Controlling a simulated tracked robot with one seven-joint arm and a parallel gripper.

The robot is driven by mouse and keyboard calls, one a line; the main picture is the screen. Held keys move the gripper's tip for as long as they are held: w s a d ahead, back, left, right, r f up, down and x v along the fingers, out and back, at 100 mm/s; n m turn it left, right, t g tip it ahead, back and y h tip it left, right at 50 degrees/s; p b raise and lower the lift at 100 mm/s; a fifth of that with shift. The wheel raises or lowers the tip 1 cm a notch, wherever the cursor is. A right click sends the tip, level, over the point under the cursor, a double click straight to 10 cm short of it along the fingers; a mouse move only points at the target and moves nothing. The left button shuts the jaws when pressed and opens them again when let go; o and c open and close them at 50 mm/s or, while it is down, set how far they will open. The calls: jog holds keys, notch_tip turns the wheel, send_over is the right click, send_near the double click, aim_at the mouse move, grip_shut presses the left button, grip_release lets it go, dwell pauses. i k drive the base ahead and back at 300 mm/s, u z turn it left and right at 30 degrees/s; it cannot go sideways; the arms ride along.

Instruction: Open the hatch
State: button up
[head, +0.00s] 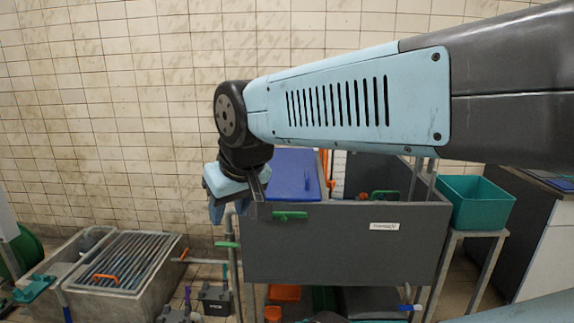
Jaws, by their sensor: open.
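A blue flat panel (293,173), which looks like the hatch, lies over the left part of the top of a grey tank (340,245). It looks shut, and a small dark blue handle (307,181) stands up on its right side. A green handle (290,215) sits on the tank's front edge below the panel. My gripper (236,205) hangs at the tank's left front corner, left of the panel. It is open and empty, pointing down. My arm hides the panel's far edge. I cannot tell how close the gripper is to the tank.
A teal bin (474,203) stands on a frame to the right of the tank. A concrete trough with a metal grating (125,262) is at the lower left. Pipes (232,265) with a green lever run along the tank's left side. A tiled wall (120,120) closes the back.

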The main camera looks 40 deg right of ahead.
aim_at(294, 177)
jog(key=z, duration=0.5)
jog(key=i, duration=1)
jog(key=z, duration=0.8)
jog(key=k, duration=0.9)
jog(key=z, duration=0.2)
jog(key=i, duration=0.9)
jog(key=u, duration=0.1)
